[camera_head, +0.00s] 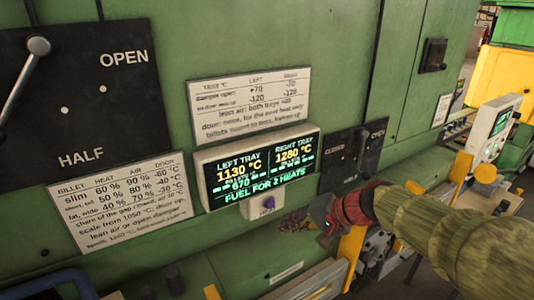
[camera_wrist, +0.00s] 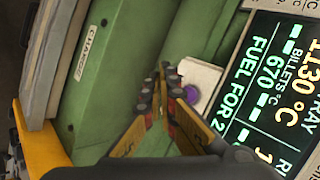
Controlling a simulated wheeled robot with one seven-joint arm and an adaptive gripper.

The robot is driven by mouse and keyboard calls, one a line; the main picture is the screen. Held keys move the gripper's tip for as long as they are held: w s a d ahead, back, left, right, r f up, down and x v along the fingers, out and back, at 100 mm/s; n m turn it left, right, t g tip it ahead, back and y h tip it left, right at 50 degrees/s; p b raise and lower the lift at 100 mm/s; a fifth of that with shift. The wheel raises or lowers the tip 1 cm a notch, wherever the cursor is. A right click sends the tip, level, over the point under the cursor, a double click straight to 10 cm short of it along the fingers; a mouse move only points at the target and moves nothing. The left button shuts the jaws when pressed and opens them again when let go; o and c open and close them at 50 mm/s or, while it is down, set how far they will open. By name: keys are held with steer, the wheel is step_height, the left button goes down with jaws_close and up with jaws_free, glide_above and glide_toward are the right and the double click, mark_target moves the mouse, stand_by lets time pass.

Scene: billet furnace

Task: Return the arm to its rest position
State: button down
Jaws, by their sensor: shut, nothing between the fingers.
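My arm (camera_head: 430,225) reaches in from the right in the head view, with a yellow-green sleeve and a red wrist. My gripper (camera_head: 293,221) is in front of the green furnace panel, just below and right of the purple button (camera_head: 268,203). In the wrist view my gripper (camera_wrist: 168,78) is shut and empty, its fingertips together. The purple button (camera_wrist: 191,93) on its white box appears just right of the tips there; I cannot tell whether they touch it.
The lit display (camera_head: 258,172) reads left tray 1130 °C, right tray 1280 °C and fuel for 2 heats. A lever (camera_head: 38,48) on a black plate is at the left. A black open/closed plate (camera_head: 352,155) is close to my wrist. Yellow handles (camera_head: 350,245) stand below my arm.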

steer(key=s+d+f+n+h+b, duration=0.1)
steer(key=s+d+f+h+b, duration=0.1)
steer(key=s+d+f+b, duration=0.3)
steer(key=s+d+f+n+h+b, duration=0.2)
steer(key=s+d+f+b, duration=0.3)
steer(key=s, duration=0.7)
steer(key=s+d+f+n+h+b, duration=0.1)
steer(key=s+d+f+h+b, duration=0.3)
steer(key=s+f+b, duration=0.3)
steer(key=shift+s+d+f+b, duration=0.4)
steer(key=shift+s+d+f, duration=0.3)
steer(key=shift+d+f, duration=0.15)
